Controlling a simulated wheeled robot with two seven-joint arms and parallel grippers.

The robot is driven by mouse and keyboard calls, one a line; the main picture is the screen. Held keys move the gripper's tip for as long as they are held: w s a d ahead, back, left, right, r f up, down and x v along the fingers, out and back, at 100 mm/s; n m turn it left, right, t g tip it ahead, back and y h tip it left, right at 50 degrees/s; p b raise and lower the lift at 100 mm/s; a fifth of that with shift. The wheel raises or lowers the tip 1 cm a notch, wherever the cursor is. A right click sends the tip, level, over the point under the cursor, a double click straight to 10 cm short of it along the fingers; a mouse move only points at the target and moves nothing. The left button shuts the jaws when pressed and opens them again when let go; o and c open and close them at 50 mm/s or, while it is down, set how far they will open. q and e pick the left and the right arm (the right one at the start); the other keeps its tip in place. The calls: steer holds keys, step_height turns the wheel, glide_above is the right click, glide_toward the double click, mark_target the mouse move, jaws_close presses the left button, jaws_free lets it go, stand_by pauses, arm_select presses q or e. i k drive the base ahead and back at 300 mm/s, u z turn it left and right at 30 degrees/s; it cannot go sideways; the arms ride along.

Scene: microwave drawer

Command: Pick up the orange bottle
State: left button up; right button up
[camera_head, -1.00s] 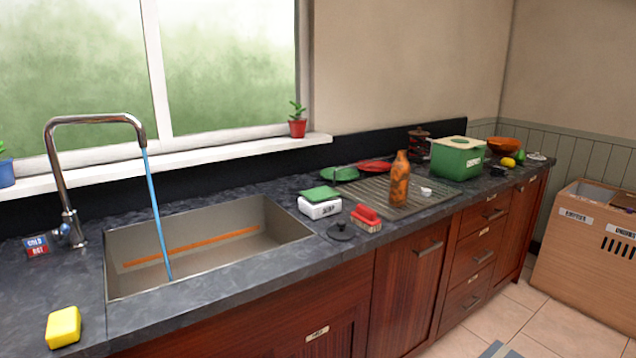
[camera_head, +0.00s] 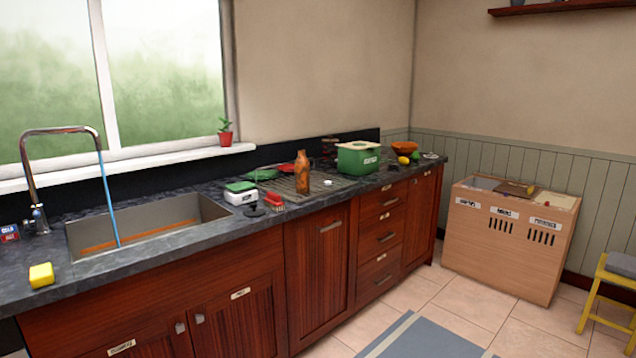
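The orange bottle (camera_head: 302,173) stands upright on the ribbed drying rack area (camera_head: 334,184) of the dark counter, to the right of the sink. It has a narrow neck and a mottled orange-brown body. Nothing blocks my view of it. Neither of my grippers shows in the head view.
A white box with a green top (camera_head: 240,197) and a red brush (camera_head: 274,202) sit left of the bottle. A green bin (camera_head: 358,158) stands right of it. The sink (camera_head: 150,222) has running water. A wooden recycling cabinet (camera_head: 508,238) stands at right; the tiled floor before the counter is open.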

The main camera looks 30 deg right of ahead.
mark_target(302, 163)
steer(key=z, duration=0.75)
steer(key=i, duration=0.55)
steer(key=z, duration=0.8)
steer(key=i, duration=0.9)
steer(key=u, duration=0.05)
